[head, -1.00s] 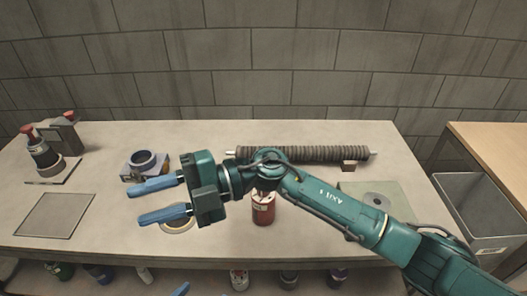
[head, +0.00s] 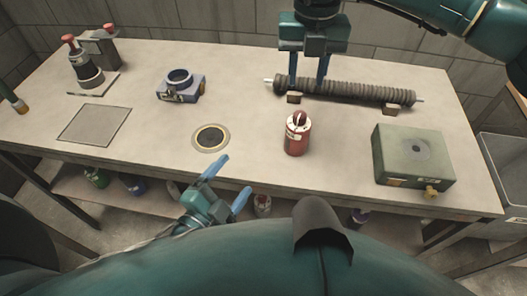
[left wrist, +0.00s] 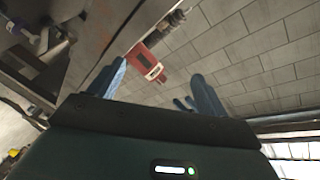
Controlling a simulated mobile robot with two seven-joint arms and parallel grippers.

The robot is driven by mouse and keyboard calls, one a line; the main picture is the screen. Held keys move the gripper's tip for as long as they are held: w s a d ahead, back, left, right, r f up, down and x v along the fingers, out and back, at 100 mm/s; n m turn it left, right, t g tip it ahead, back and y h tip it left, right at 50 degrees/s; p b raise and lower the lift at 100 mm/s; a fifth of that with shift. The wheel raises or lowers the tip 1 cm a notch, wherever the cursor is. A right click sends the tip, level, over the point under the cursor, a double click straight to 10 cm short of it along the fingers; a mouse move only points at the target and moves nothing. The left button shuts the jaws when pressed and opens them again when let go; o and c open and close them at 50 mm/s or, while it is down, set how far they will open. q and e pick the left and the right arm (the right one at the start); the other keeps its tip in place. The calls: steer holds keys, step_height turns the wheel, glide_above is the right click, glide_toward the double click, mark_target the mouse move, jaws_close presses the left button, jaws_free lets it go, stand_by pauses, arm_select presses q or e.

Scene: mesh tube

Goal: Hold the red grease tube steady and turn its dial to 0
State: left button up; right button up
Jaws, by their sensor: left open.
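The red grease tube (head: 296,140) stands upright on the table, right of centre. Its pale top with a red dial (head: 300,119) faces up; I cannot read the dial's setting. My left gripper (head: 236,178) is open and empty at the table's front edge, left of and nearer than the tube. In the left wrist view the tube (left wrist: 145,64) shows between the two blue fingers, some way beyond them. My right gripper (head: 307,84) points down, open, behind the tube and in front of or over the ribbed roll.
A ribbed roll (head: 350,93) lies on small blocks behind the tube. A green-grey box (head: 414,155) stands right. A dark-centred disc (head: 210,138), a ring-topped block (head: 181,86), a flat plate (head: 95,125) and a dark bottle (head: 86,70) stand or lie left. A grey bin (head: 505,165) is far right.

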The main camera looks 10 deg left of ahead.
mark_target(298, 132)
arm_select(q)
steer(key=w+d+m+h, duration=0.1)
steer(key=d+m, duration=0.1)
steer(key=m, duration=0.7)
steer(key=w+d+r+m+h, duration=0.1)
steer(key=m, duration=0.8)
steer(key=w+d+r+m+g+h, duration=0.1)
steer(key=w+d+m+h, duration=0.1)
steer(key=m, duration=0.8)
steer(key=shift+d, duration=0.3)
steer(key=x, duration=1.3)
steer(key=shift+s+d+f, duration=0.1)
steer(key=shift+f, duration=0.05)
steer(key=shift+c, duration=0.3)
